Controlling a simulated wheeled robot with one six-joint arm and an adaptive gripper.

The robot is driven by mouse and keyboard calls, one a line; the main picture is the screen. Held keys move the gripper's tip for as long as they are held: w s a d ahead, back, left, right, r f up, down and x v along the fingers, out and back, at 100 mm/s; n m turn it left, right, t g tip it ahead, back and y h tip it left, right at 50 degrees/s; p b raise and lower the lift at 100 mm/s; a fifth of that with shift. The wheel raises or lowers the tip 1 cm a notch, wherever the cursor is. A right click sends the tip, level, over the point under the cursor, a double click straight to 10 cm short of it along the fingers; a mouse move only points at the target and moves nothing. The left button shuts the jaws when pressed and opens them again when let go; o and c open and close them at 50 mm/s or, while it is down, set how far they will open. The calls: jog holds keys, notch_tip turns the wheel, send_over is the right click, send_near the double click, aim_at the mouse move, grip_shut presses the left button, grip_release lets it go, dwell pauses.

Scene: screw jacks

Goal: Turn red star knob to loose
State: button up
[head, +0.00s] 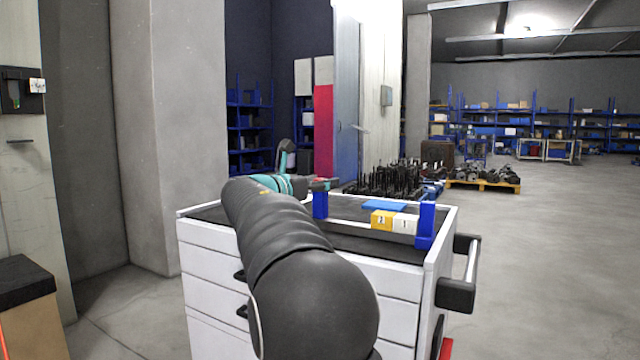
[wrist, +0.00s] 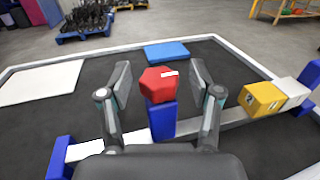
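The red knob (wrist: 158,84) sits on top of a blue upright block (wrist: 162,120) in the wrist view. A small white mark shows on its top. My gripper (wrist: 160,82) is open, with one finger on each side of the knob and a visible gap on both sides.
The trolley top (head: 345,240) has a raised white rim. A white bar carries yellow (wrist: 262,97) and white (wrist: 292,90) blocks and blue end posts (wrist: 60,155). A blue plate (wrist: 167,52) and a white plate (wrist: 40,82) lie on the dark surface.

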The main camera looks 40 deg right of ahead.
jog(key=s+a, duration=0.1)
jog(key=a, duration=1.1)
jog(key=shift+s, duration=0.35)
jog(key=s+a+f+m+t+y, duration=0.1)
jog(key=s+a+f+m+y, duration=0.8)
jog(key=s+a+f, duration=0.3)
jog(key=s+a+f+m+t+y, duration=0.2)
jog(key=s+a+f+m+y, duration=0.6)
jog(key=s+a+f, duration=0.5)
jog(key=s+f+m, duration=0.2)
jog(key=s+f, duration=0.1)
jog(key=f, duration=0.2)
jog(key=shift+s+m+y, duration=0.25)
jog(key=shift+m+y, duration=0.05)
jog(key=shift+y, duration=0.1)
